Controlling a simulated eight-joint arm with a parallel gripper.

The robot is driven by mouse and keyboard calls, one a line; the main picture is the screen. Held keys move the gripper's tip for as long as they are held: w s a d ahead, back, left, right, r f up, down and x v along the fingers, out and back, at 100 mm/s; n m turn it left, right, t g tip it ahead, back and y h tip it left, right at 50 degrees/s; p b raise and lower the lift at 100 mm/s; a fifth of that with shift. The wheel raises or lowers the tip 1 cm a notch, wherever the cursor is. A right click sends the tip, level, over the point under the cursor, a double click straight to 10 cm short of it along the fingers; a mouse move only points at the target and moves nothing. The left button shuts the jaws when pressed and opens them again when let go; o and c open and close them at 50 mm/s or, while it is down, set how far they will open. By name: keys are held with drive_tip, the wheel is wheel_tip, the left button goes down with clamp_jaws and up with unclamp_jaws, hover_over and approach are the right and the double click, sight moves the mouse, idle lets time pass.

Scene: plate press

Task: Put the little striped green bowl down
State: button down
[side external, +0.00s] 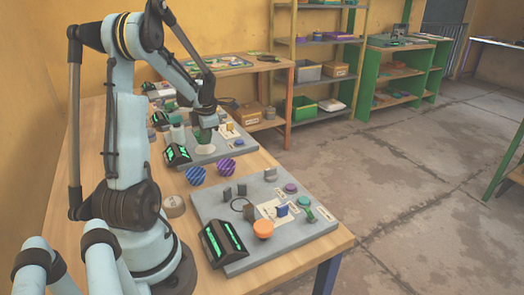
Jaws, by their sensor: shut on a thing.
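My gripper (205,128) is at the far grey plate, pointing down. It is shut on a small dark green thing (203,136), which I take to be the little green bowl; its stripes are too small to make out. A pale round piece (205,149) shows just below it, and I cannot tell whether they touch. A blue striped bowl (196,175) and a purple striped bowl (226,165) stand on the wooden table (180,213) between the two plates, nearer than my gripper.
The near grey plate (240,262) carries an orange knob (263,229), several small pieces and a dark display with green bars (223,242). A round tan piece (174,206) stands left of it. Bare wood shows around the striped bowls. Shelves (316,77) stand behind.

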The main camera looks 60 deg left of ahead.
drive_tip(key=shift+f, duration=1.25)
drive_tip(key=shift+f, duration=0.1)
drive_tip(key=c, duration=1.2)
unclamp_jaws()
drive_tip(key=shift+c, duration=0.2)
